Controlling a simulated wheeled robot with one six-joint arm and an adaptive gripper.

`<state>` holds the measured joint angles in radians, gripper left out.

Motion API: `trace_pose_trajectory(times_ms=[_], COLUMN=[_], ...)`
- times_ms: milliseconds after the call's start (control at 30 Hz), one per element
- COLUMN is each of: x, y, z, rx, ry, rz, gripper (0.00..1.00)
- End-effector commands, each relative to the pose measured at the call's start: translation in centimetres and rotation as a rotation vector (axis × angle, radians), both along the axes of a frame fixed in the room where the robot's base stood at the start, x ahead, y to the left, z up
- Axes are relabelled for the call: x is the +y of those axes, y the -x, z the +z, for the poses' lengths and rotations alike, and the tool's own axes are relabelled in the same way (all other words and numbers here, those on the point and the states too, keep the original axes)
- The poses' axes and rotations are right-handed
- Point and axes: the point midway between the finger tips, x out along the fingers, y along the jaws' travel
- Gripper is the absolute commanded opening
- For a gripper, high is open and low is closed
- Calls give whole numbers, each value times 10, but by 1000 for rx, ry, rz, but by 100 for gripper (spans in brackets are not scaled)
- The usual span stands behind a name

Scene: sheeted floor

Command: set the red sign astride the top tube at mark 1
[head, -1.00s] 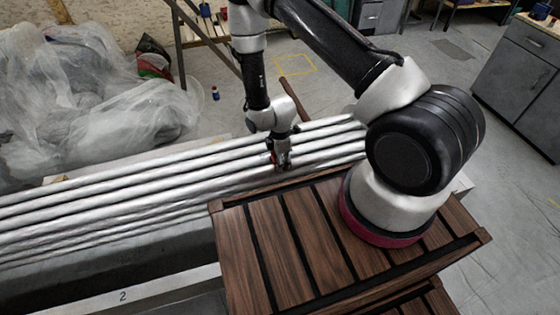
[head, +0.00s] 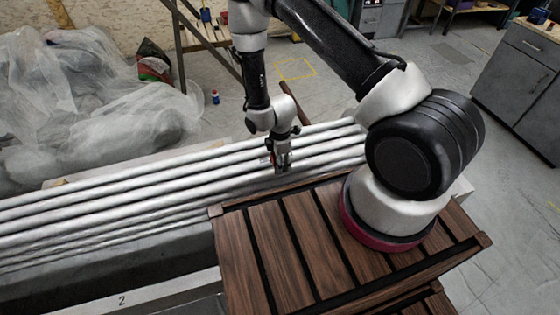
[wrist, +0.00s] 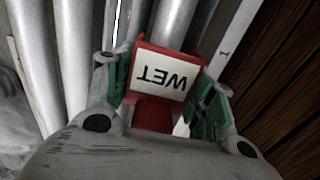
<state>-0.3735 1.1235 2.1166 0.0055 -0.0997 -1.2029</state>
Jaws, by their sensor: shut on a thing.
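My gripper (head: 282,167) is low over the row of pale tubes (head: 120,184) in the head view, near the wooden slatted deck. In the wrist view its green-padded fingers (wrist: 165,92) are shut on the red sign (wrist: 152,117), which has a white panel reading "WET", upside down in this view. Only a speck of the sign shows in the head view. A tube (wrist: 178,22) runs behind the sign; I cannot tell whether they touch. Mark 1 (wrist: 222,52) is on a pale strip to the sign's right.
The wooden deck (head: 280,248) lies just in front of the tubes. Mark 2 (head: 122,300) is on a pale strip at lower left. Sheeted bundles (head: 90,90) lie behind the tubes at left. A small bottle (head: 215,97) stands on the floor behind.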

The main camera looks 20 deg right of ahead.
Motion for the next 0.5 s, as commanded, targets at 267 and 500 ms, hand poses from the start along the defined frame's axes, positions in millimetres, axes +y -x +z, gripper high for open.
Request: trace_pose_trajectory(times_ms=[267, 500], x=[0, 0], y=[0, 0], z=[0, -7], rx=[0, 0], ry=[0, 0], rz=[0, 0], gripper=[28, 28])
